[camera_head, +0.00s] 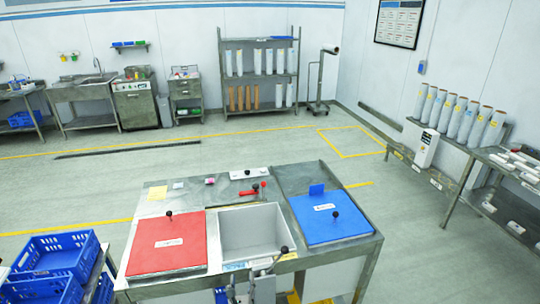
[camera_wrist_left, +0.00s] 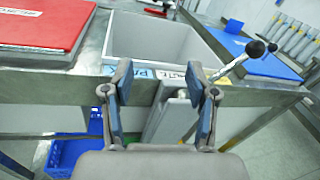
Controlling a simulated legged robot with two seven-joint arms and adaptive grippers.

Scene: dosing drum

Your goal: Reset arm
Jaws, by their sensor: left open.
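My left gripper (camera_head: 247,285) is at the bottom of the head view, in front of the steel table's front edge. In the left wrist view my left gripper (camera_wrist_left: 160,80) has its two blue-padded fingers apart, with nothing held between them. Beyond the fingers is the open grey bin (camera_wrist_left: 165,40) set in the table. A metal lever with a black ball knob (camera_wrist_left: 255,48) stands just right of the right finger. My right gripper is in neither view.
A red lid (camera_head: 167,244) lies left of the bin (camera_head: 255,231) and a blue lid (camera_head: 328,220) lies right of it. Blue crates (camera_head: 55,251) stand at lower left. A small red-handled valve (camera_head: 252,190) is at the table's back.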

